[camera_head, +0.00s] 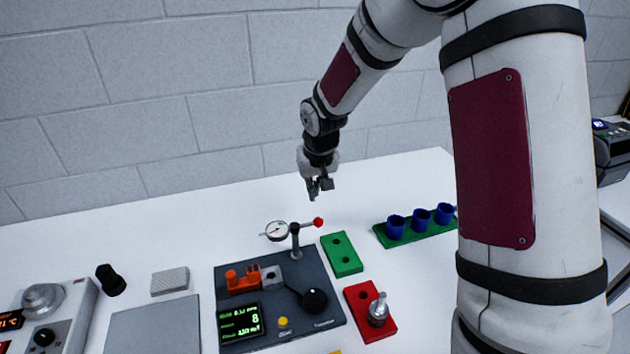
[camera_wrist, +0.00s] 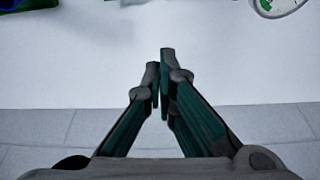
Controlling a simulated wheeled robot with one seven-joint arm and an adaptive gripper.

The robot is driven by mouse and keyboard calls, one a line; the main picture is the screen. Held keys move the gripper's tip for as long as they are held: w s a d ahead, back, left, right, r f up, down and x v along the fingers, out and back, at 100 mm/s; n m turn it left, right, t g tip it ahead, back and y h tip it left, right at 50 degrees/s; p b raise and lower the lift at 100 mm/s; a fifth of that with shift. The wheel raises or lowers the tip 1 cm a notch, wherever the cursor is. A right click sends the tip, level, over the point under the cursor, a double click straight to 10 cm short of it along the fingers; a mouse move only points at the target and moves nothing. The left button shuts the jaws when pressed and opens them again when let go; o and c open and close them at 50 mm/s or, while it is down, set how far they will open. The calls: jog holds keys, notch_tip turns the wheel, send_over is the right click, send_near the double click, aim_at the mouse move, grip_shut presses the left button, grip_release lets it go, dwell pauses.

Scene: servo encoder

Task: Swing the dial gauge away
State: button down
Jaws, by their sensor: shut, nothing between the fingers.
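The dial gauge (camera_head: 277,231) has a round white face and sits on an arm on a dark post (camera_head: 295,241) at the back of the dark grey fixture plate (camera_head: 232,285). A red ball (camera_head: 318,222) ends a thin rod on the right side of the post. In the wrist view part of the dial gauge (camera_wrist: 277,5) shows at the top right edge. My gripper (camera_head: 316,193) is above the table behind the post, apart from the gauge. In the wrist view my gripper (camera_wrist: 160,62) has its fingertips together with nothing between them.
A green block (camera_head: 341,254) with holes and a red block (camera_head: 364,328) holding a metal part (camera_head: 378,311) stand right of the plate. A green rack (camera_head: 428,232) holds blue cups. The plate carries an orange clamp (camera_head: 243,280), a black knob (camera_head: 314,300) and a display (camera_head: 240,322). The table behind is clear.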

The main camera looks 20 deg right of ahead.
jog(key=s+f+p, duration=0.2)
jog(key=f, duration=0.1)
jog(key=shift+s+f, duration=0.3)
jog(key=shift+s+m, duration=0.35)
jog(key=shift+m, duration=0.25)
dwell(0.4)
jog(key=shift+s+d+m+h+p, duration=0.15)
jog(key=shift+s+m+h, duration=0.2)
jog(key=shift+s+m, duration=0.4)
jog(key=shift+s+d+m+h+p, duration=0.15)
jog(key=shift+s+m+h, duration=0.2)
jog(key=shift+s+m, duration=0.4)
